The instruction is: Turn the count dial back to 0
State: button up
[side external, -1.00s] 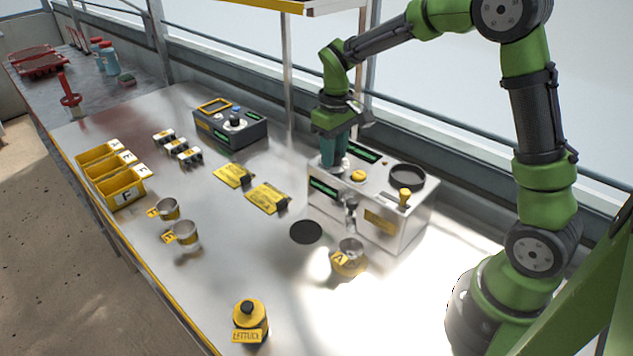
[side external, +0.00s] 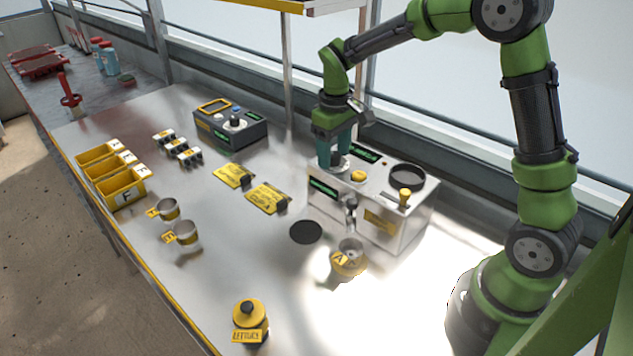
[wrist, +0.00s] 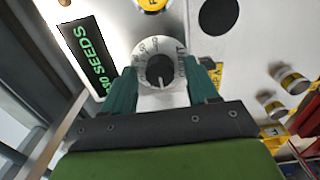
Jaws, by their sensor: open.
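The count dial (wrist: 160,70) is a dark round knob in a pale ring with printed numbers and the word COUNT, on top of the seeder box (side external: 374,211). My gripper (wrist: 161,84) is open, with one teal finger on each side of the dial. I cannot tell whether either finger touches it. In the side view my gripper (side external: 335,158) points down at the box's left end and hides most of the dial. A green-lit display (wrist: 90,58) beside the dial reads SEEDS after a number that I cannot read surely. The exact dial setting is unclear.
On the box are a yellow button (side external: 358,176), a dark round opening (side external: 407,177) and a yellow-topped lever (side external: 404,197). A cup tagged A (side external: 349,262) stands in front. A grey device (side external: 231,128) and yellow cards (side external: 268,198) lie to the left.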

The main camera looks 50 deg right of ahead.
aim_at(334, 155)
notch_tip(334, 155, up, 17)
dwell(0.4)
jog(key=s+a+f+m+t+y, duration=0.1)
jog(key=s+a+f+m+t, duration=0.1)
jog(key=s, duration=0.7)
jog(key=s+a+f+m+t+y, duration=0.1)
jog(key=s+a+f+m+t, duration=0.1)
jog(key=s+a+t, duration=0.3)
jog(key=s+f, duration=0.1)
jog(key=s, duration=0.3)
jog(key=shift+s, duration=0.2)
